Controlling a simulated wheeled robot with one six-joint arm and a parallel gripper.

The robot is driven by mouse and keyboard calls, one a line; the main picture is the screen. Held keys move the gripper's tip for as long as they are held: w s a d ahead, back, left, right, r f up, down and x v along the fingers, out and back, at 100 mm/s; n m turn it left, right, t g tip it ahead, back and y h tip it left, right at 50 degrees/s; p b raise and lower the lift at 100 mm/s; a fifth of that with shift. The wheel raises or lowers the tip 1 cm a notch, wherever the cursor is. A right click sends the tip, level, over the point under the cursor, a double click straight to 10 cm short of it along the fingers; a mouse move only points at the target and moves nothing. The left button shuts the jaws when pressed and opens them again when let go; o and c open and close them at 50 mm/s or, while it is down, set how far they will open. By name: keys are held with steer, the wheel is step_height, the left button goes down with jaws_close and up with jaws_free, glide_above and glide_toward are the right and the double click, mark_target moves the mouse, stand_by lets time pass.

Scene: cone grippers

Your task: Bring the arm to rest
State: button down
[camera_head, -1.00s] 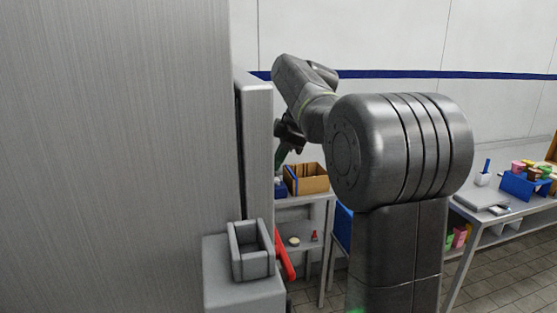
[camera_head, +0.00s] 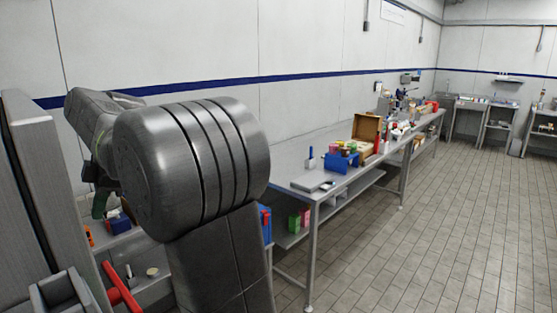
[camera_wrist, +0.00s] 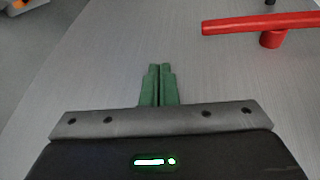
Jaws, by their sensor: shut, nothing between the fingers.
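My gripper (camera_wrist: 158,72) shows in the wrist view with its two green fingers together and nothing between them. It points over a plain grey brushed-metal surface (camera_wrist: 100,60). In the head view my dark grey arm fills the left side, bent at a large round joint. Part of the green gripper (camera_head: 100,204) shows at the left, partly hidden behind the arm.
A red bar handle (camera_wrist: 262,22) stands at the upper right of the wrist view, and a red handle (camera_head: 122,288) shows low left in the head view. A long workbench (camera_head: 290,188) carries a blue bin (camera_head: 341,161) and a wooden box (camera_head: 367,131). Open tiled floor (camera_head: 440,230) lies at right.

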glide_above(107, 261)
step_height(107, 261, down, 3)
steer(key=shift+f+p, duration=0.2)
steer(key=shift+p, duration=0.1)
steer(key=shift+d+f+b, duration=0.2)
steer(key=shift+f+b, duration=0.55)
steer(key=shift+f, duration=0.4)
steer(key=shift+a+f+b, duration=0.2)
steer(key=shift+f+b, duration=0.15)
steer(key=shift+f, duration=0.25)
steer(key=shift+d, duration=0.1)
